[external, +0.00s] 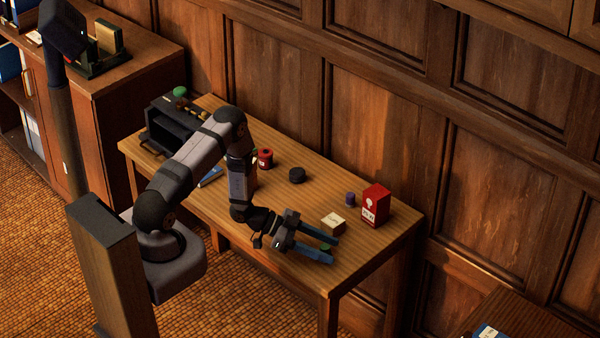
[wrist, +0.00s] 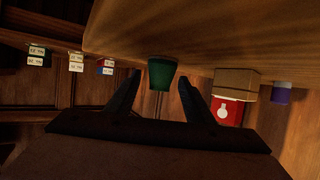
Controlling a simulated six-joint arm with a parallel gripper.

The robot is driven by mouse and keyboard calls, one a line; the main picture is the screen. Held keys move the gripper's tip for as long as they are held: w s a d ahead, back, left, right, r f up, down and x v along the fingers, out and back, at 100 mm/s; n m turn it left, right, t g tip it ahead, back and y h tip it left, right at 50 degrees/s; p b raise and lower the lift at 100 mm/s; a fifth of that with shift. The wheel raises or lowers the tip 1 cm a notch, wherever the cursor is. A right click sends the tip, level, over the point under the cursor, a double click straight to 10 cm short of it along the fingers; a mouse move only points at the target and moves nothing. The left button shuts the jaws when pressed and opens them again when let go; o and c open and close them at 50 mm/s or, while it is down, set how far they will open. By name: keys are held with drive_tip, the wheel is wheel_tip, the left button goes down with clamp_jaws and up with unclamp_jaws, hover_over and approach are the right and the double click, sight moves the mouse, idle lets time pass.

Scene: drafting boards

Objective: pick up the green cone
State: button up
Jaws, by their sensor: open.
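The green cone (wrist: 161,73) stands on the table between the two fingers of my gripper (wrist: 160,88) in the wrist view. The picture is upside down there, and the cone's wide end is at the table. In the external view a small part of the green cone (external: 325,247) shows between the blue fingers of my gripper (external: 333,250), near the table's front right corner. The fingers are apart, with a gap on each side of the cone in the wrist view. Most of the cone is hidden by a finger in the external view.
A cream box (external: 333,224) sits close behind the gripper. A red box (external: 376,206) and a purple cylinder (external: 350,199) stand farther back. A black disc (external: 297,175) and a red spool (external: 265,158) are farther left. A black organiser (external: 172,127) stands at the table's far left.

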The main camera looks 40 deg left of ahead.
sight(325, 246)
drive_tip(key=c, duration=1.1)
drive_tip(key=shift+r, duration=0.2)
drive_tip(key=shift+r+b, duration=0.5)
drive_tip(key=shift+r, duration=4.3)
